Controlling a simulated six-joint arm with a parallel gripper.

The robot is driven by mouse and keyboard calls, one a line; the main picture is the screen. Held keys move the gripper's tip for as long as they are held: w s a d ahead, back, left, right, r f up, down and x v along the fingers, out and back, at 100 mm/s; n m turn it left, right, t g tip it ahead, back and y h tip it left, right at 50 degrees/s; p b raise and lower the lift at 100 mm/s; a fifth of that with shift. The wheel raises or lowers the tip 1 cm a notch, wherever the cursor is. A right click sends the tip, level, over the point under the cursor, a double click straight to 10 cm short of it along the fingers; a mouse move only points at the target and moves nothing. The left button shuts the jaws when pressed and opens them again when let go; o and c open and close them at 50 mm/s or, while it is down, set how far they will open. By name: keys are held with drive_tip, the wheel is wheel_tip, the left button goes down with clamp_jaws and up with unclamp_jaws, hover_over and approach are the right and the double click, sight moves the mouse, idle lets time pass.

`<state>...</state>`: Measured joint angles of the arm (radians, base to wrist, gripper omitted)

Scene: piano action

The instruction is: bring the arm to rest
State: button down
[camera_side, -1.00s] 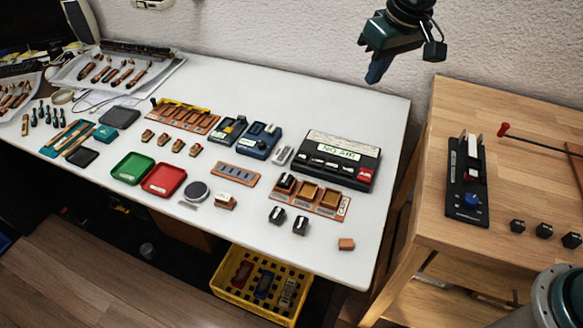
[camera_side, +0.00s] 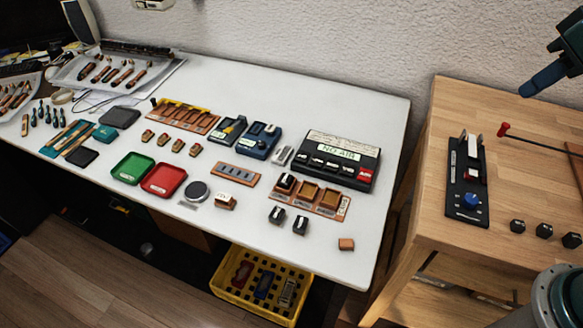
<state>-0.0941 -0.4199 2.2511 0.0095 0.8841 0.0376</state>
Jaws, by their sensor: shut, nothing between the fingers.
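My gripper (camera_side: 532,84) is at the upper right of the side view, above the wooden side table (camera_side: 447,120). Its fingers are shut with nothing between them, and they point down and to the left. It is in the air, apart from everything on the tables. Part of the arm behind it is cut off by the right picture edge.
On the side table stand a black device with a blue knob (camera_side: 466,180), a red-tipped rod (camera_side: 540,143) and several small black blocks (camera_side: 544,231). The white table (camera_side: 240,90) holds trays, a device reading "NO AIR" (camera_side: 335,160) and small parts. A yellow crate (camera_side: 237,297) is below.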

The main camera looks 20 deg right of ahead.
drive_tip(key=s+d+f, duration=0.2)
drive_tip(key=s, duration=0.7)
drive_tip(key=shift+d+f+m+t, duration=0.2)
drive_tip(key=shift+f+m+t, duration=0.1)
drive_tip(key=shift+f+t, duration=0.1)
